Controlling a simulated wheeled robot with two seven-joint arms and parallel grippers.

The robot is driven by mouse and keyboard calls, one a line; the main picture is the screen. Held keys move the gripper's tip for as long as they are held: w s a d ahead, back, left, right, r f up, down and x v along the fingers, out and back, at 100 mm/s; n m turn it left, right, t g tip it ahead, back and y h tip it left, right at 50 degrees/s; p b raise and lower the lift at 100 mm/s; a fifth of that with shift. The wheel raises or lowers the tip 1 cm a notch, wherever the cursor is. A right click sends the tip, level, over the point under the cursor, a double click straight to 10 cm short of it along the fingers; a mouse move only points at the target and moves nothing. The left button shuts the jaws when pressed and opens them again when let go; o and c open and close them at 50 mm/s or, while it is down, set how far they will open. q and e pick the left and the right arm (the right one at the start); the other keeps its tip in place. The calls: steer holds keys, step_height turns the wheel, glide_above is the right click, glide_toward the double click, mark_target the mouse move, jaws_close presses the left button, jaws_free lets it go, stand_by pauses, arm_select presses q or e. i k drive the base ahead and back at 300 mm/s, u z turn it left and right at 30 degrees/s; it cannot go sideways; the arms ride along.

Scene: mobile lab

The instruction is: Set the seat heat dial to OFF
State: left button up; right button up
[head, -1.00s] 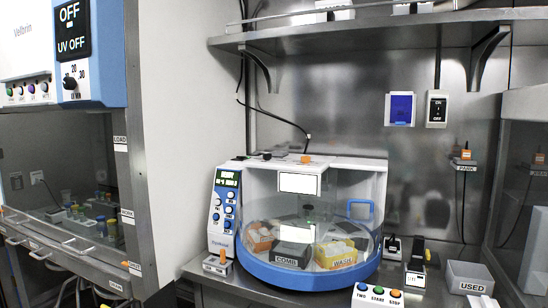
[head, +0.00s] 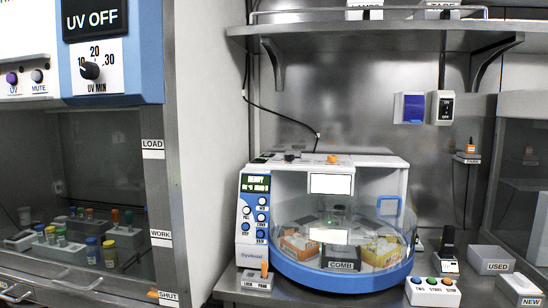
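I see no dial labelled seat heat in the head view. A black dial (head: 90,70) marked UV MIN, with 10, 20 and 30 around it, is on the blue-edged cabinet front at the upper left. Its exact setting is too small to tell. Several small knobs or buttons (head: 254,219) are on the control panel of the white and blue round machine, under a green display reading READY. Their labels are mostly too small to read. Neither of my grippers is in view.
The glass-fronted cabinet (head: 150,190) fills the left side. The round machine (head: 340,276) stands on the metal bench, with a button box (head: 432,292) and a USED bin (head: 490,261) to its right. A metal shelf (head: 380,38) overhangs the bench.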

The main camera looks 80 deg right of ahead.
mark_target(332, 159)
steer(key=z, duration=2)
